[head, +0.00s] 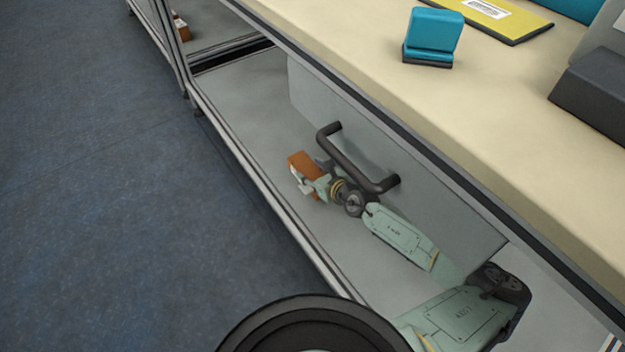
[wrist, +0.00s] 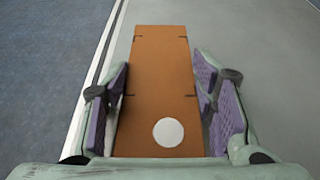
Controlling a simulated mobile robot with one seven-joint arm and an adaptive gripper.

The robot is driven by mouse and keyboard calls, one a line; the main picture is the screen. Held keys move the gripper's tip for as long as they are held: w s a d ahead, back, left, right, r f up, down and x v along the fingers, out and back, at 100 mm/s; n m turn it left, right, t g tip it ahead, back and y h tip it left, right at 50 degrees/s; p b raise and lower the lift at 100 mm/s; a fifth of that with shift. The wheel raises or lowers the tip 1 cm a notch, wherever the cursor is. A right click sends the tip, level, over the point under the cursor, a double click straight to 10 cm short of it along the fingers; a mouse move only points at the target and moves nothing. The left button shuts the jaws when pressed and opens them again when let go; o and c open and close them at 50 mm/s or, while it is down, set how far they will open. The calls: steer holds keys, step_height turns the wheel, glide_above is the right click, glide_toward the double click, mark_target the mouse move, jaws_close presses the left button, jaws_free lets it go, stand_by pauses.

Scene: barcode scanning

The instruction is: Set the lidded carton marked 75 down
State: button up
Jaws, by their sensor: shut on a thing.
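The carton (head: 303,162) is a brown box with a white patch on its side, in the head view. In the wrist view the carton (wrist: 161,75) fills the space between the fingers, showing a long brown face with dark slots and a white round spot. No number 75 is readable. My gripper (head: 310,182) is shut on the carton, with its purple pads (wrist: 164,105) on either side. It is over the grey lower shelf (head: 245,100), near the shelf's front edge. I cannot tell whether the carton touches the shelf.
A grey panel with a dark handle (head: 350,160) stands close behind my gripper. The tabletop (head: 400,70) overhangs the shelf and holds a teal stamp-like object (head: 434,35) and a yellow envelope (head: 495,15). The shelf left of the carton is clear.

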mark_target(312, 175)
steer(key=shift+w+f+b, duration=0.15)
steer(key=shift+w+b, duration=0.15)
steer(key=shift+w, duration=0.25)
step_height(312, 175, down, 4)
steer(key=b, duration=0.3)
steer(key=shift+w+r, duration=0.1)
steer(key=shift+r, duration=0.3)
steer(key=o, duration=0.7)
steer(key=shift+f, duration=0.2)
steer(key=shift+c, duration=0.2)
steer(key=o, duration=0.5)
